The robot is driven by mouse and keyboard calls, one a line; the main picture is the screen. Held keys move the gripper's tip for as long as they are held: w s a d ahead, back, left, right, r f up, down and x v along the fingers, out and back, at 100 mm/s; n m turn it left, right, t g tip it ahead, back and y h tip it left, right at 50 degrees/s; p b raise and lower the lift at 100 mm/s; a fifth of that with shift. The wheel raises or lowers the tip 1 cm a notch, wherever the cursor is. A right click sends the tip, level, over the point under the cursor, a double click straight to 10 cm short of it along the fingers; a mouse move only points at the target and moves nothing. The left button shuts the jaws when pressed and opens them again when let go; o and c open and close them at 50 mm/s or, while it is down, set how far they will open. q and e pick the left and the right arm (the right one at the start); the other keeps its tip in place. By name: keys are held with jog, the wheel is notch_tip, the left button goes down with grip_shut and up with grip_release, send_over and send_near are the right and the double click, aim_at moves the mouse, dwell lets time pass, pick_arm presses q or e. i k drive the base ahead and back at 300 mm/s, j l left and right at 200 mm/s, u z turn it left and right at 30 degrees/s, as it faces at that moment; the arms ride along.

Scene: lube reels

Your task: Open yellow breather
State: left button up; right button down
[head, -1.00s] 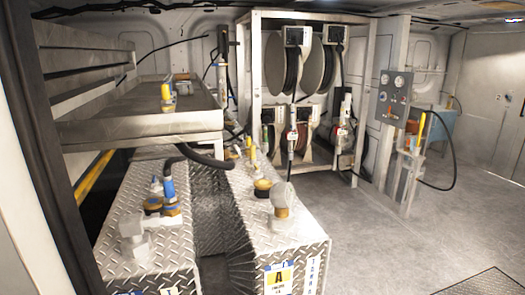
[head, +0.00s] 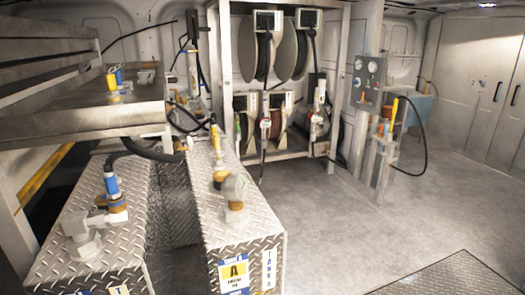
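A yellow upright fitting (head: 215,140) stands on the right diamond-plate tank (head: 217,225), behind a brown-yellow cap (head: 220,178). A white elbow fitting on an orange-brown base (head: 236,192) is nearer on the same tank. Yellow and blue fittings (head: 114,82) also show on the raised metal tank at the left. I cannot tell for sure which yellow part is the breather, or whether it is open. Neither of my grippers is in view.
The left tank (head: 55,262) carries a blue hose fitting (head: 112,186) and a white elbow (head: 82,233). A hose reel rack (head: 345,85) stands behind. A gauge panel (head: 367,80) is at the right. The grey floor (head: 340,220) is open, with a metal plate (head: 455,275) at front right.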

aim_at(218, 160)
jog(key=i+l+z, duration=0.3)
jog(key=l+z, duration=0.15)
jog(key=l, duration=0.15)
jog(key=i+l+z, duration=0.9)
jog(key=i+u, duration=0.35)
jog(key=i, duration=0.25)
jog(key=i+l+u, duration=0.35)
jog(key=i, duration=0.2)
jog(key=i+u, duration=0.2)
jog(key=u, duration=0.25)
jog(key=i+u, duration=0.25)
jog(key=u, duration=0.2)
jog(key=i+l+u, duration=0.1)
jog(key=u, duration=0.35)
jog(key=i+l+u, duration=0.2)
jog(key=u, duration=0.25)
jog(key=i+l+u, duration=0.25)
jog(key=u, duration=0.2)
jog(key=i+l+u, duration=0.15)
jog(key=u, duration=0.3)
jog(key=i+l+u, duration=0.25)
jog(key=u, duration=0.25)
jog(key=i+l+u, duration=0.15)
jog(key=l+u, duration=0.3)
jog(key=i+l+u, duration=0.1)
jog(key=l+u, duration=0.15)
jog(key=u, duration=0.2)
